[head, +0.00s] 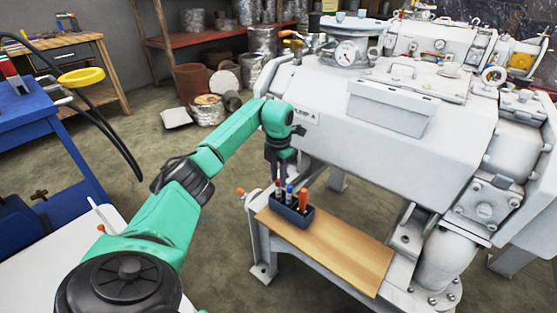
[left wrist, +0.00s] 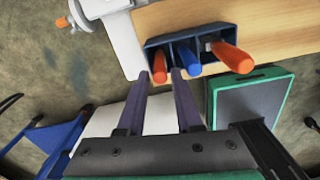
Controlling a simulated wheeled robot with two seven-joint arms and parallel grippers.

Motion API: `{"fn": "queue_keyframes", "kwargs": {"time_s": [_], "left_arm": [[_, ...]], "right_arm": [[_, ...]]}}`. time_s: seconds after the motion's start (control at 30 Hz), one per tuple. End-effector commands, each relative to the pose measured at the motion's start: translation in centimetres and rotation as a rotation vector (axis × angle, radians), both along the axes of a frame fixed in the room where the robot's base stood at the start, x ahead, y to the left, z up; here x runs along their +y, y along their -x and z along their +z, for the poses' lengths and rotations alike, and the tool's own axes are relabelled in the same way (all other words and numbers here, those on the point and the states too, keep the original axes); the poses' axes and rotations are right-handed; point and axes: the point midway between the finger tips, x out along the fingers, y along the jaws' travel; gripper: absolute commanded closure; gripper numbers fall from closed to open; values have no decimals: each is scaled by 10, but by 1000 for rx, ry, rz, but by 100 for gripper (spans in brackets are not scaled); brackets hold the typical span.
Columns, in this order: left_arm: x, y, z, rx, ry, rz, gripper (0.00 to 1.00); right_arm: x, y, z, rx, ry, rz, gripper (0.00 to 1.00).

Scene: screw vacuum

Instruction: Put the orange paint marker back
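A dark blue holder (head: 293,217) stands on the wooden board, with several upright markers in it. An orange marker (head: 278,183) is at its left end, a blue marker (head: 289,190) is in the middle and a thicker orange one (head: 303,198) is at the right. My left gripper (head: 279,177) points down above the left end. In the left wrist view its fingertips (left wrist: 160,71) stand apart on either side of the left orange marker (left wrist: 159,68), with small gaps visible. The blue marker (left wrist: 188,60) is close beside the right finger. My right gripper is not in view.
The wooden board (head: 340,246) lies on a grey frame before a large white vacuum machine (head: 420,130). An orange-tipped part (head: 241,192) sticks out left of the board. The board right of the holder is clear. A blue cart (head: 30,125) stands at the left.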

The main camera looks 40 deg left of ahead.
Motion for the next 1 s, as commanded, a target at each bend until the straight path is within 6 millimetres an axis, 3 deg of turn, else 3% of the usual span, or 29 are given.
{"fn": "queue_keyframes", "kwargs": {"time_s": [0.03,0.2,0.4,1.0], "left_arm": [[1,-1,16,-3,-2,0,66],[0,-1,56,-4,0,1,66],[0,0,83,-1,-1,1,66],[-5,-3,83,-12,8,-10,66]], "right_arm": [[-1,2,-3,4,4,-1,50],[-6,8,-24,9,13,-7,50],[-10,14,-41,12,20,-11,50],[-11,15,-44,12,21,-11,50]]}}
